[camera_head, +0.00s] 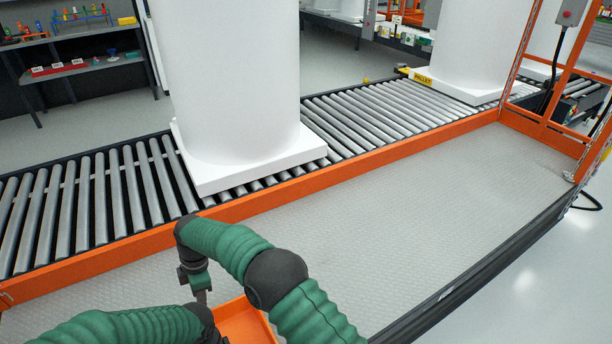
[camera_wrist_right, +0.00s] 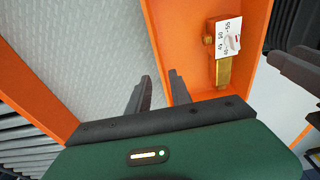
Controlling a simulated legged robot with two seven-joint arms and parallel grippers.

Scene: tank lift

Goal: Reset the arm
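My right arm is green with dark joints and bends over the orange-edged platform in the head view. Its gripper (camera_head: 203,297) points down at the bottom, small and partly hidden. In the right wrist view the two dark fingers of my right gripper (camera_wrist_right: 160,75) stand apart with nothing between them. My left arm (camera_head: 130,326) lies along the bottom left of the head view; its gripper is not clear there. Dark finger-like parts at the right edge of the wrist view may be my left gripper (camera_wrist_right: 296,76).
A roller conveyor (camera_head: 90,200) carries a large white tank (camera_head: 230,80); another white tank (camera_head: 470,45) stands farther right. The textured platform floor (camera_head: 420,210) is clear. An orange box (camera_head: 245,322) is near the arms.

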